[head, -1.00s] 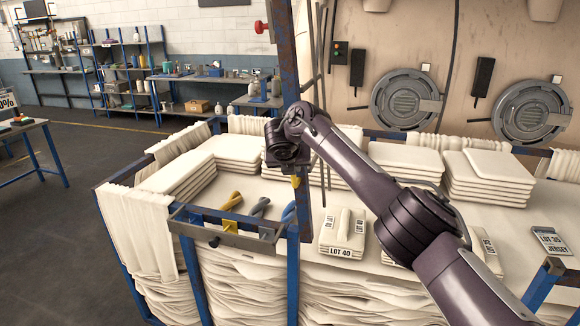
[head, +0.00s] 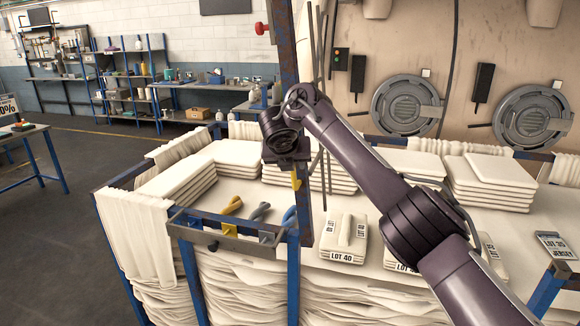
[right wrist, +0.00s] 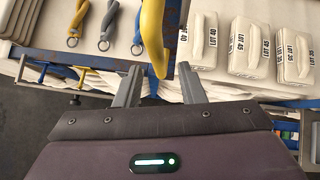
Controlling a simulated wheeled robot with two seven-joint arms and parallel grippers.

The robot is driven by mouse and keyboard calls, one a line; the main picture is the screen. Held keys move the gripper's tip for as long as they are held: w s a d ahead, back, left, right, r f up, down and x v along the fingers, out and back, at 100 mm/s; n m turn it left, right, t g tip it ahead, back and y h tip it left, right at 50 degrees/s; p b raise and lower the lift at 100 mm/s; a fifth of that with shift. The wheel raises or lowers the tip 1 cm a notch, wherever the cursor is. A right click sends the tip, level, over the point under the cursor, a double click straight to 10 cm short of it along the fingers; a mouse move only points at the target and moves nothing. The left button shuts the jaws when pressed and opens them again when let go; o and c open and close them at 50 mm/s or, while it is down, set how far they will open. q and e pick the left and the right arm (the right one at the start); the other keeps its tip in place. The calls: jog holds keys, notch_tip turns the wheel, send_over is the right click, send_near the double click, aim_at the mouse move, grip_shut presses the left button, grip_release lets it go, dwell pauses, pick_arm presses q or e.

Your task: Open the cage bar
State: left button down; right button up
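The blue-framed cage (head: 187,265) is filled with pale folded cloth. A rusty upright bar (head: 305,205) with blue paint runs along its front side. A yellow curved handle (head: 296,181) shows beside this bar, just under my right gripper (head: 287,160). The right wrist view shows the yellow handle (right wrist: 154,38) hanging down between the two fingers of my right gripper (right wrist: 160,82). The fingers are apart, with a gap on both sides of the handle. My left gripper is not in view.
Stacked cloth (head: 488,180) stands behind.

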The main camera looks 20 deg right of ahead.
jog(key=v, duration=0.3)
jog(key=shift+r+b, duration=0.1)
jog(key=shift+b, duration=0.3)
